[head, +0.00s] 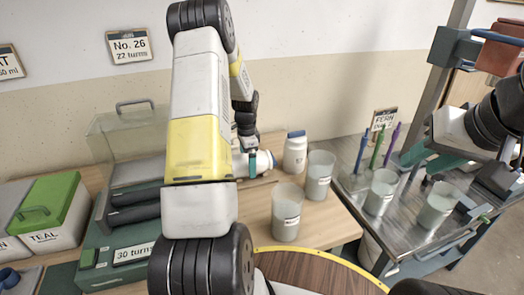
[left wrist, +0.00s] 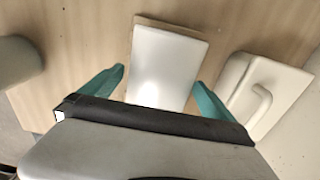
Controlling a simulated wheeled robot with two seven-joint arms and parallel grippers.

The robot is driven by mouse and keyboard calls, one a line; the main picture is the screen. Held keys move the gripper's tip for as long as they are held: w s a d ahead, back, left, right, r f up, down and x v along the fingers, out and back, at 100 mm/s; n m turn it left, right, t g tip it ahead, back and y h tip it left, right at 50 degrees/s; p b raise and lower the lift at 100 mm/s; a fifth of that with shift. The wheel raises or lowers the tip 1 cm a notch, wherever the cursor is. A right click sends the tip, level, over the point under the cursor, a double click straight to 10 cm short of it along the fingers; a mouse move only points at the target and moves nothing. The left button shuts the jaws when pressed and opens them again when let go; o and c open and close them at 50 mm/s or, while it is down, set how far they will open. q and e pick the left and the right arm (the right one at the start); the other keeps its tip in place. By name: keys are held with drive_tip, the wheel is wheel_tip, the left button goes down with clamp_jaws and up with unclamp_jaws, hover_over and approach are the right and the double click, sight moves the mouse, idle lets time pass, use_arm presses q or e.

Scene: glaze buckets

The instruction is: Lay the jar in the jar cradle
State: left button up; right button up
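A white jar-like object (head: 264,160) with a blue-grey end lies partly hidden behind my left arm in the head view. A white jar (head: 295,153) with a blue lid stands upright to its right. My left gripper (head: 249,165) is at the first object, mostly covered by the arm. In the left wrist view its teal fingers (left wrist: 160,88) are spread, with a pale block (left wrist: 168,62) between and beyond them; contact is not visible. The green machine with dark rollers (head: 133,205), likely the cradle, is partly hidden by my arm. My right gripper (head: 428,158) appears open and empty.
Translucent cups (head: 286,213) stand on the wooden table. More cups (head: 381,192) and coloured sticks (head: 377,147) are on the metal table at right. Labelled bins (head: 45,212) stand at left. A white handled object (left wrist: 262,95) is beside the left gripper in the wrist view.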

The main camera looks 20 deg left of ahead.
use_arm(q)
wheel_tip(320, 180, up, 8)
drive_tip(key=s+d+r+n+t, duration=0.25)
drive_tip(key=s+d+r, duration=0.25)
drive_tip(key=r, duration=0.4)
drive_tip(key=s+d+r+n+t, duration=0.1)
drive_tip(key=s+d+r+n, duration=0.25)
drive_tip(key=s+r, duration=0.4)
drive_tip(key=s+d+r+n+t+h, duration=0.1)
drive_tip(key=s+d+r+n, duration=0.1)
drive_tip(key=s, duration=0.5)
drive_tip(key=s+d+r+n+t+h, duration=0.1)
drive_tip(key=s+d+r+n, duration=0.1)
drive_tip(key=s+d+r, duration=0.2)
drive_tip(key=shift+s+d+r+t, duration=0.3)
drive_tip(key=shift+s+d, duration=0.45)
drive_tip(key=shift+s, duration=0.95)
